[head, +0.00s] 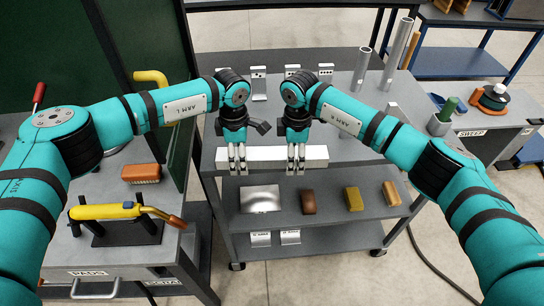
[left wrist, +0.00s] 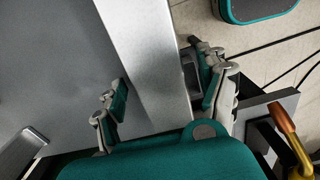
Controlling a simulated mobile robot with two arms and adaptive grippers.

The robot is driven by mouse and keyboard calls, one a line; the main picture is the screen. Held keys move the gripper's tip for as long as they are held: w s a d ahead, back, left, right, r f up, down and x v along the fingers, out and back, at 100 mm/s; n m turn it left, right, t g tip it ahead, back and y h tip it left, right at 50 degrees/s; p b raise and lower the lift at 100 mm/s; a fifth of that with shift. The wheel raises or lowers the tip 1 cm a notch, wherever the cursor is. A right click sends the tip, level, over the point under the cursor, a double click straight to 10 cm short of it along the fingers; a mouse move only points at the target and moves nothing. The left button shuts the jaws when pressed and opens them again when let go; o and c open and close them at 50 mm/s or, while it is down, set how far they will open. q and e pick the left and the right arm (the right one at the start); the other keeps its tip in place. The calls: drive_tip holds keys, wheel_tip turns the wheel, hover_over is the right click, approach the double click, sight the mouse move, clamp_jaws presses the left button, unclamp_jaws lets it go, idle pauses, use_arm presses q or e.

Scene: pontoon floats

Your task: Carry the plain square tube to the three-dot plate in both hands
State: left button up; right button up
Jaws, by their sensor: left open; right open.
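The plain square tube (head: 266,157) is a pale, straight bar lying crosswise at the front edge of the grey cart top. My left gripper (head: 237,167) is open over the tube's left part. In the left wrist view the tube (left wrist: 148,60) runs between the spread fingers of my left gripper (left wrist: 163,100), with gaps on both sides. My right gripper (head: 296,166) is open at the tube's right part, its fingers in front of it. Small plates with dark dots stand at the back of the cart top; the right one (head: 326,71) seems to show several dots, too small to count surely.
Round tubes (head: 397,52) stand at the back right of the cart. The lower shelf holds a metal sheet (head: 260,198) and several coloured blocks (head: 354,198). A side bench with a yellow tool (head: 105,211) is at left. The cart top's middle is mostly clear.

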use_arm(q)
drive_tip(key=shift+f, duration=0.15)
use_arm(e)
drive_tip(key=shift+f, duration=0.1)
use_arm(q)
drive_tip(key=shift+c, duration=0.4)
use_arm(e)
drive_tip(key=shift+c, duration=0.4)
use_arm(q)
clamp_jaws()
use_arm(e)
clamp_jaws()
